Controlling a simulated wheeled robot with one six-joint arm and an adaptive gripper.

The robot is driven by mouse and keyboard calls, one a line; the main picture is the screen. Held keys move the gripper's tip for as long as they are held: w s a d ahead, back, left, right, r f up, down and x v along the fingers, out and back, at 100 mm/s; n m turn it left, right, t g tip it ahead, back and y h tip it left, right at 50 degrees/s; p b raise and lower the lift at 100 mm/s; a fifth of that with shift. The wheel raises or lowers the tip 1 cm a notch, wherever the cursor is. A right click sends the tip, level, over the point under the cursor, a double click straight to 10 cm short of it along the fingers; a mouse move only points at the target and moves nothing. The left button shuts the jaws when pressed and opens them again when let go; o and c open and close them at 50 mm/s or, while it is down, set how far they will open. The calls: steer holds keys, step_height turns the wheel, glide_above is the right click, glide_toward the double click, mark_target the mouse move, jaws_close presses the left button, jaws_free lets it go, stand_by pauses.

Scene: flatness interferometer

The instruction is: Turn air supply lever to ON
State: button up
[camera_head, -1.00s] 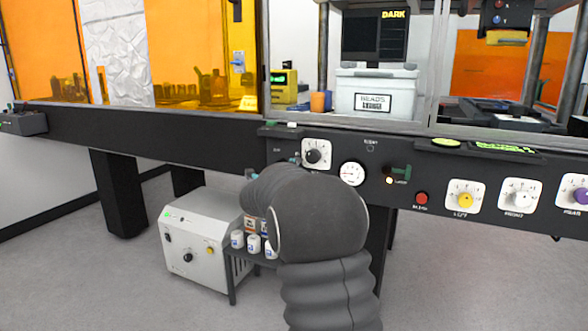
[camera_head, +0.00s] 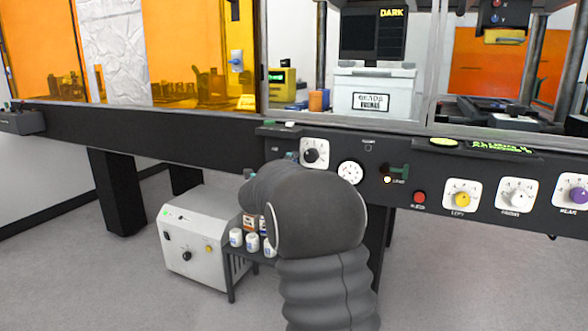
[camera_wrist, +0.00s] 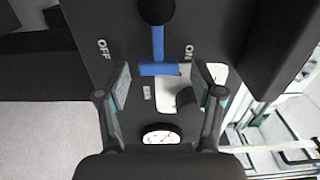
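The air supply lever (camera_wrist: 158,42) is blue with a T-shaped end, seen in the wrist view hanging from a dark round hub (camera_wrist: 157,10). It points down the picture, between the OFF label (camera_wrist: 103,48) on the left and the ON label (camera_wrist: 189,53) on the right. My gripper (camera_wrist: 162,80) is open, one finger on each side of the lever's end; I see no finger clearly touching it. In the head view my arm mostly hides the lever and gripper.
A white-plated knob (camera_wrist: 188,96) and a round gauge (camera_wrist: 162,134) are close to the fingers; the gauge also shows in the head view (camera_head: 350,172). A red button (camera_head: 419,197) and more knobs line the panel rightward. A white unit (camera_head: 188,243) stands below left.

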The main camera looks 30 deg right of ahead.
steer(key=shift+a, duration=0.1)
steer(key=v, duration=1.2)
